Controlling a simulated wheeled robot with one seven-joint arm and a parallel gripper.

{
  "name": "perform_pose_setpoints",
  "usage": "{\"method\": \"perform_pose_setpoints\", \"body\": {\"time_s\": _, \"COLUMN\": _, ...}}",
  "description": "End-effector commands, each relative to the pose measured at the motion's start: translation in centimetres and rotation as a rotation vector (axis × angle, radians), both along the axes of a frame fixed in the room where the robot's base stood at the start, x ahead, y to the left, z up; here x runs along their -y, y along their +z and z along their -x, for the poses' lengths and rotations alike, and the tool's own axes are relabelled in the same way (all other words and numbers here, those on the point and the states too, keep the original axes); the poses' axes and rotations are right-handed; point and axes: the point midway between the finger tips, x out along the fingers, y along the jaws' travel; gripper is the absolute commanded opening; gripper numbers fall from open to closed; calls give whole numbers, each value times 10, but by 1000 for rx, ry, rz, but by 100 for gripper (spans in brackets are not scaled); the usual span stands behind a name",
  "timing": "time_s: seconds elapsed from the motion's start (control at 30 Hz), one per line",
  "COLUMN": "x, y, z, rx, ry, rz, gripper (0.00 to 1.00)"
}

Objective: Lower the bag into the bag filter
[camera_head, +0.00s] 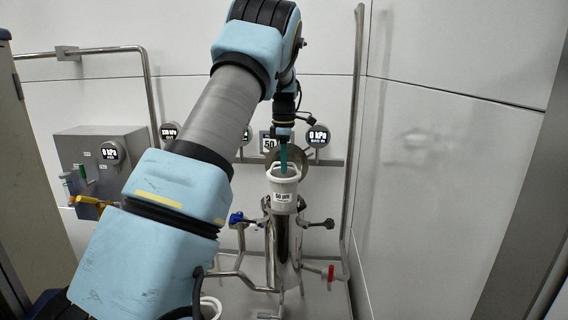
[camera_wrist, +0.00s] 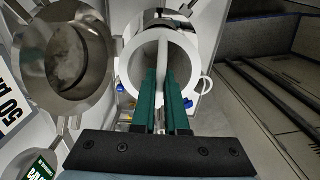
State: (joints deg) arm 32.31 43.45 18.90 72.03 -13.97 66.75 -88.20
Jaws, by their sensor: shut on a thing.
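The steel bag filter (camera_head: 284,250) is a vertical cylinder under the bag. The bag's collar is above the filter's top; whether its lower end is inside is hidden. A steel rim (camera_wrist: 163,17) shows behind the collar in the wrist view. The filter's round lid (camera_wrist: 72,58) stands open, to the left in the wrist view.
Gauges (camera_head: 318,136) line the wall behind. A red valve handle (camera_head: 331,272) is at lower right. A vertical pipe (camera_head: 354,120) and bare wall are to the right. A white bucket (camera_head: 211,305) stands below.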

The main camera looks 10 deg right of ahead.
Motion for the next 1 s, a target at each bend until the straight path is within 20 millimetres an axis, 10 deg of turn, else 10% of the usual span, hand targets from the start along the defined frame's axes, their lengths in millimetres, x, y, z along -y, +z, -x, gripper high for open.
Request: {"method": "perform_pose_setpoints", "body": {"time_s": 1.0, "x": 0, "y": -14, "z": 0, "rx": 0, "ry": 0, "rz": 0, "gripper": 0}}
